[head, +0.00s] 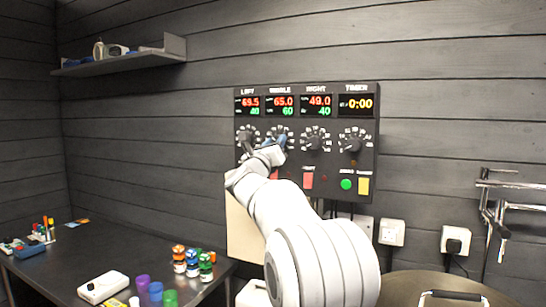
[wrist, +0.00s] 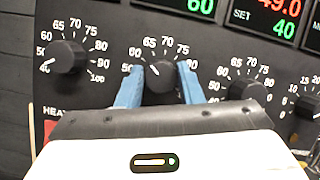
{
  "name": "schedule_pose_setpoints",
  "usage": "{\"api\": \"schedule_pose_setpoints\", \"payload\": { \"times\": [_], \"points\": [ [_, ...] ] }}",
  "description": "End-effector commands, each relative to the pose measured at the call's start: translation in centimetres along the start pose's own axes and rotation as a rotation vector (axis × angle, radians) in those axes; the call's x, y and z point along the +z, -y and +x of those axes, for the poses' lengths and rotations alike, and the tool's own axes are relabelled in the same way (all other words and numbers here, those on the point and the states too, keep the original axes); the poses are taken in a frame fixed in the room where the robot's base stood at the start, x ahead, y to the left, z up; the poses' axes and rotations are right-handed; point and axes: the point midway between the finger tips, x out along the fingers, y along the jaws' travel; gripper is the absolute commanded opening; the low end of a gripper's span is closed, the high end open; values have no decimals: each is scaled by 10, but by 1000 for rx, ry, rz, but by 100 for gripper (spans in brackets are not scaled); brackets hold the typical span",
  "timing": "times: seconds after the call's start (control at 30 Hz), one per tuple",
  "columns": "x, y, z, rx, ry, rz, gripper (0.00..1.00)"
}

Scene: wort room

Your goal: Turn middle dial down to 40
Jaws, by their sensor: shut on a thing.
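The control panel (head: 361,98) hangs on the dark plank wall. The middle dial (wrist: 159,82) is a black knob on a white-numbered scale; its white pointer mark tilts up and left, near 60. The middle display (head: 284,105) reads 65.0 in red with 60 in green below. My gripper (wrist: 160,76) has its two blue fingers on either side of the middle dial, shut on it. In the head view my gripper (head: 276,143) and wrist hide most of that dial.
The left dial (wrist: 67,57) and right dial (wrist: 246,92) sit close on either side of my fingers. A timer dial (head: 352,144) is further right. A table (head: 60,270) with small bottles stands left.

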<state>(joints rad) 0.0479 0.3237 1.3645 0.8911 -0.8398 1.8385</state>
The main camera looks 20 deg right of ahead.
Motion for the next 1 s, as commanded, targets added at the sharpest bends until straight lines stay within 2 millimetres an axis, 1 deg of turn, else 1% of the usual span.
{"api": "schedule_pose_setpoints", "payload": {
  "times": [0.03, 1.0],
  "points": [
    [-4, 0, -2, 14, 6, -39, 10],
    [6, 6, 3, 365, 57, -875, 10]
  ]
}}
